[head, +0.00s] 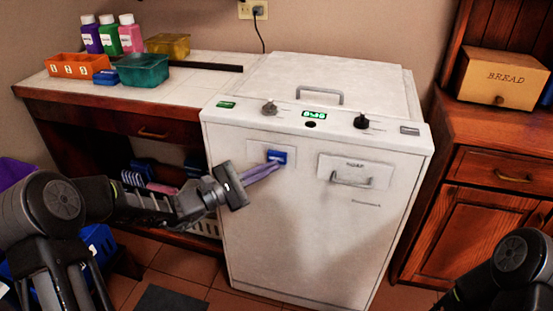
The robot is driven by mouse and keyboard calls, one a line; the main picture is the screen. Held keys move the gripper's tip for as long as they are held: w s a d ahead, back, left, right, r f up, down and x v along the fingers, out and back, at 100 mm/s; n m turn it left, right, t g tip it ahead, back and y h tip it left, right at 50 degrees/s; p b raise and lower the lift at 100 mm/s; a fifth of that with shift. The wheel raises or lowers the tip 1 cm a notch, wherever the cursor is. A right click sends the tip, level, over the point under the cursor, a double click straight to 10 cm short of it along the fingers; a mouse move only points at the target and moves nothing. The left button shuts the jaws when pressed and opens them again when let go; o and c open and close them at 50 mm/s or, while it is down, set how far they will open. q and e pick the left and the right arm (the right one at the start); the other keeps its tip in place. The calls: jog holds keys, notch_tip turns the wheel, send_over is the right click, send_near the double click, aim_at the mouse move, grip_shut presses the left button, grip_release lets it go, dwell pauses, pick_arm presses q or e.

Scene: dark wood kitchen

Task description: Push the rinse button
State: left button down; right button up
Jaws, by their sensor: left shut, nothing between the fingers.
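A white washing machine (320,230) stands in the middle of the head view. A blue button (277,155) sits on a small pale plate at the upper left of its front; I cannot read a label on it. My left gripper (279,165) is shut and empty, its purple-grey fingers pointing right and slightly up. Its fingertips are at the lower edge of the blue button; I cannot tell whether they touch it or press it in. Part of my right arm shows at the lower right, but its gripper is out of view.
The machine's top panel has two knobs (361,121), a green display (314,114) and a small black button (310,124). A handled drawer (355,166) is right of the blue button. A counter with bottles and bins stands left, a wooden cabinet (495,160) right.

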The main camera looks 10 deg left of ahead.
pick_arm(q)
jog(key=s, duration=0.5)
jog(key=shift+s+a+p, duration=0.2)
jog(key=shift+s+p, duration=0.1)
jog(key=shift+p, duration=0.1)
pick_arm(e)
jog(key=shift+r, duration=0.4)
jog(key=shift+c, duration=0.3)
dwell(1.3)
